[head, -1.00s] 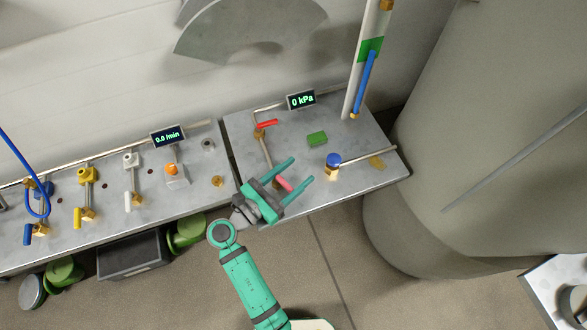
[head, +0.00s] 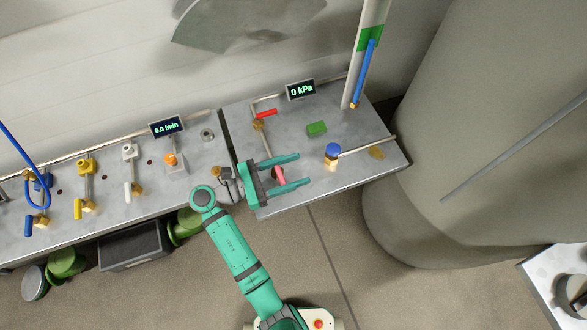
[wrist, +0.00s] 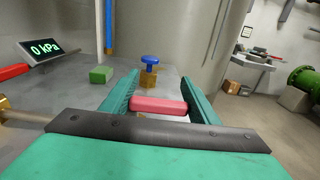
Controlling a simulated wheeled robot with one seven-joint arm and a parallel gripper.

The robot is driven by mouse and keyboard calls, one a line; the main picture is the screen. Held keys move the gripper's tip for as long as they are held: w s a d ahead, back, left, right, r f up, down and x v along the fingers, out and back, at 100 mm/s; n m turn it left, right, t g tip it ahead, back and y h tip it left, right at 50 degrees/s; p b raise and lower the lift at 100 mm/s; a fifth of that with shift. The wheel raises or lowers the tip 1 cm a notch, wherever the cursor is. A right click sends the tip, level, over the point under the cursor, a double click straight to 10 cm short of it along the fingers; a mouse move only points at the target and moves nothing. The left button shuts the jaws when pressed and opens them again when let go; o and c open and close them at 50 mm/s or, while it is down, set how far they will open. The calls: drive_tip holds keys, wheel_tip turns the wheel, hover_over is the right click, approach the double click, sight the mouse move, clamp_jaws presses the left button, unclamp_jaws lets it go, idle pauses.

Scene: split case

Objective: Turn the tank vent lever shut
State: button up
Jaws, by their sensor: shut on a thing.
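A pinkish-red lever handle (head: 279,175) is on the right-hand bench plate, near its front left part. My gripper (head: 297,169) is shut on it, with one finger on each side. In the wrist view the handle (wrist: 159,105) lies crosswise between my two teal fingers (wrist: 159,98), its ends close to them. The handle's pivot is hidden. A second, brighter red lever (head: 266,113) sits behind it on the pipe, clear of my gripper. No readable label shows which one is the tank vent lever.
A display (head: 301,90) reads 0 kPa. A green block (head: 317,129) and a blue knob (head: 333,150) on a brass valve stand beyond my fingertips. A tall tube (head: 368,40) rises behind. A large grey tank (head: 460,150) stands to the right.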

drive_tip(key=shift+f, duration=0.1)
drive_tip(key=o, duration=1)
drive_tip(key=shift+o, duration=0.2)
